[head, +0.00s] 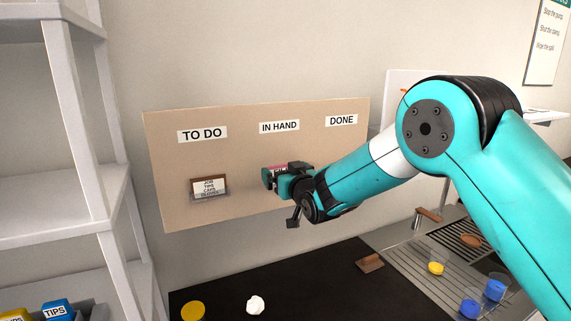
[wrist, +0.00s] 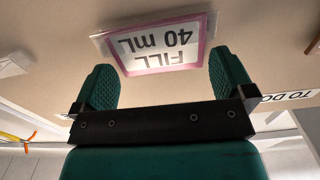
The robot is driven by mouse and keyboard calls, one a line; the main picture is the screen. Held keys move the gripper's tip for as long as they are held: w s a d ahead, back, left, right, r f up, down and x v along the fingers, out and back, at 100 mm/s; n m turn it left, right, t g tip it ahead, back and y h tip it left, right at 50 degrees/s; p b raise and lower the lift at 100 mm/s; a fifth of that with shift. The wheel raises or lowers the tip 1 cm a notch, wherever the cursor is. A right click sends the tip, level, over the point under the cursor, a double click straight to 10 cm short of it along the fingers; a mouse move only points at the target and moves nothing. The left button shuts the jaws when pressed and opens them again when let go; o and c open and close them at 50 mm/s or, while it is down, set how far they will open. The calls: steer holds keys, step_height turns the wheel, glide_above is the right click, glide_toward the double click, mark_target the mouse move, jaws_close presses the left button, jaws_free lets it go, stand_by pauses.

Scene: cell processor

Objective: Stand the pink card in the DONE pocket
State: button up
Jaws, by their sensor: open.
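The pink card (wrist: 160,47) has a pink border and reads "FILL 40 mL", upside down in the wrist view. It is on the board under the IN HAND label (head: 279,127); in the head view only a sliver of the pink card (head: 279,168) shows, the rest hidden by my gripper. My gripper (head: 278,177) is open at the card; in the wrist view its green fingers (wrist: 165,78) are on either side of the card, apart from each other. The DONE label (head: 341,121) is to the right; any pocket under it is hidden by my arm.
The tan board (head: 228,190) stands against the wall. A TO DO label (head: 202,135) is at its left, above a pocket holding another card (head: 209,187). Below, a dark counter (head: 290,283) has a yellow cap (head: 193,311) and white crumpled piece (head: 255,305).

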mark_target(280, 155)
steer(key=shift+w+a, duration=0.2)
steer(key=shift+w, duration=0.25)
steer(key=c, duration=1)
steer(key=shift+r, duration=0.1)
steer(key=shift+r, duration=0.2)
steer(key=shift+s+r, duration=0.1)
steer(key=shift+r, duration=1.5)
